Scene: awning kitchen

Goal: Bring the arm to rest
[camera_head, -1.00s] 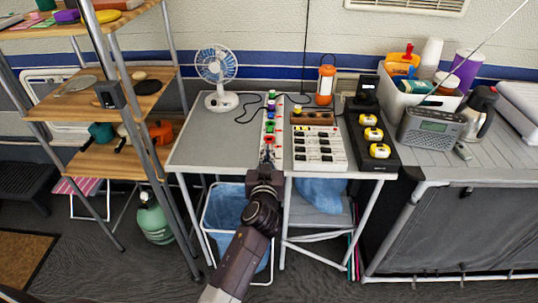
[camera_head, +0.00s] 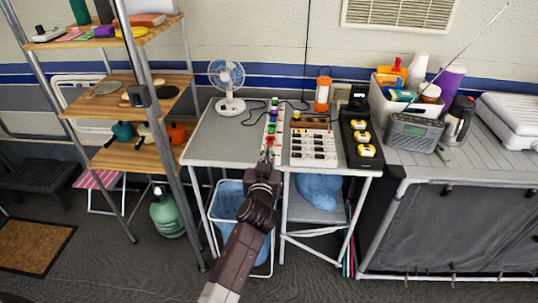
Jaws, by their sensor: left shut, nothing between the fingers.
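My left arm comes up from the bottom middle of the head view. Its gripper (camera_head: 267,160) is shut and empty, at the front edge of the small grey table (camera_head: 218,140). The gripper is at the near end of a narrow white strip (camera_head: 271,128) that carries several coloured parts. Its fingertips are small and dark here, and I cannot tell if they touch the strip. My right gripper is not in view.
A white fan (camera_head: 227,84) and an orange lantern (camera_head: 322,92) stand at the table's back. A white switch panel (camera_head: 314,148) and a black tray with yellow items (camera_head: 360,138) lie right of the strip. A wooden shelf (camera_head: 128,153) stands left. A bin (camera_head: 228,204) stands below.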

